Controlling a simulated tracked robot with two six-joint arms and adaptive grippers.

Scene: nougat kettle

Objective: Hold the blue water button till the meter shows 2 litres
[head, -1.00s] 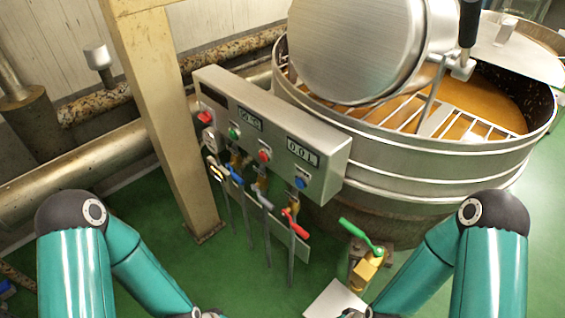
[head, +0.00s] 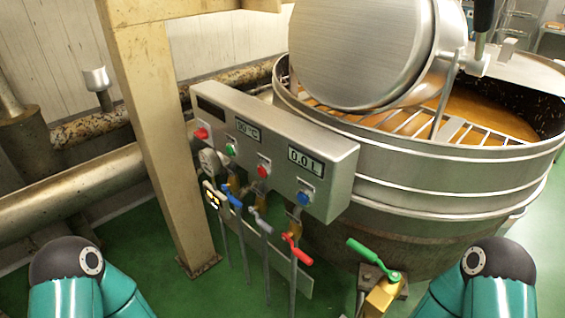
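The blue water button (head: 303,198) is at the lower right end of the grey control box (head: 335,184). Nothing touches it. The meter (head: 305,161) above it reads 0.0 L. Both of my arms show at the bottom corners, but only their teal upper links and dark joints. My left and right grippers are both outside the view, below the picture's lower edge.
The kettle (head: 420,180) with brown contents stands behind the box, its lid raised. Red, green and red buttons share the panel, with a display reading about 90 °C. Coloured valve levers hang below. A green-handled brass valve (head: 380,297) is at lower right. A beige post (head: 165,150) stands left.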

